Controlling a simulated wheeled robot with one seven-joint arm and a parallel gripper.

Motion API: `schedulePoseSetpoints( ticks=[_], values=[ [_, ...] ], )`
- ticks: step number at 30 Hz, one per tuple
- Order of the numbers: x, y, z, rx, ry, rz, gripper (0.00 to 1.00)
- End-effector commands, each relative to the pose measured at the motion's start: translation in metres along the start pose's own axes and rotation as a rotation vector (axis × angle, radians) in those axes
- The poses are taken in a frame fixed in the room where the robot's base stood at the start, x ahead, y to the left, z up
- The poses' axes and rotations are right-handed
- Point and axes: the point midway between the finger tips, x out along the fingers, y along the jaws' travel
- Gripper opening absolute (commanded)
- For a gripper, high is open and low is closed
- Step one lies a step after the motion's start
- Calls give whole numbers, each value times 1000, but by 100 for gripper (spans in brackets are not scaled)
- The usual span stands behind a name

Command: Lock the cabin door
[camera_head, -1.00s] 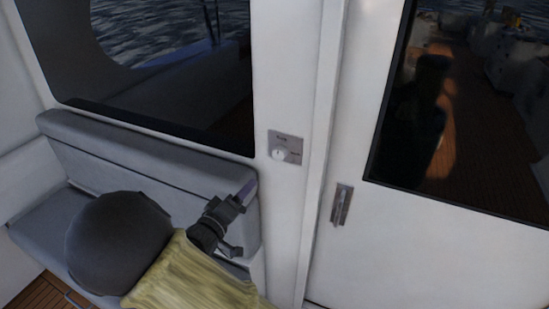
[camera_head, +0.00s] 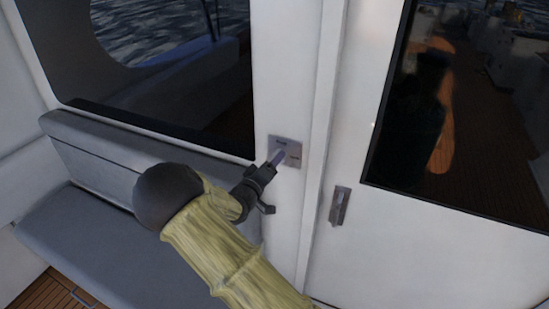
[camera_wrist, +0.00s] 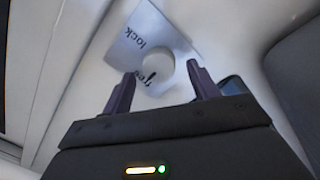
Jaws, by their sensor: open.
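The lock plate (camera_head: 290,146) is a small metal plate on the white wall post left of the cabin door (camera_head: 430,235). In the wrist view the plate (camera_wrist: 185,22) carries the word "lock" and a partly hidden word that looks like "free". Its round pale knob (camera_wrist: 160,66) has a dark mark on the side near that second word. My gripper (camera_head: 277,158) is at the plate and hides the knob in the head view. In the wrist view my gripper (camera_wrist: 162,76) is open, its purple fingertips on either side of the knob; I cannot tell whether they touch it.
The door handle (camera_head: 340,206) is on the door, right of the door frame. A grey bench (camera_head: 75,235) with a backrest is below the dark window (camera_head: 190,85) at left. My arm crosses in front of the bench.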

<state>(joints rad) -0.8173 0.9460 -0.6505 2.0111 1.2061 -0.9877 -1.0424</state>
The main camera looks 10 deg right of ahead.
Motion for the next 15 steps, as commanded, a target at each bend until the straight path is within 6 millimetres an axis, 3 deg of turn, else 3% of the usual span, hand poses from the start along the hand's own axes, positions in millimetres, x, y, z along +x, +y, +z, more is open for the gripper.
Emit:
schedulePoseSetpoints(
  ticks=[4,12,13,15],
  values=[
    [12,1,0,0,1,0,60],
    [14,0,0,0,0,-1,60],
    [14,0,0,0,0,-1,58],
    [14,0,0,0,0,-1,44]
  ],
)
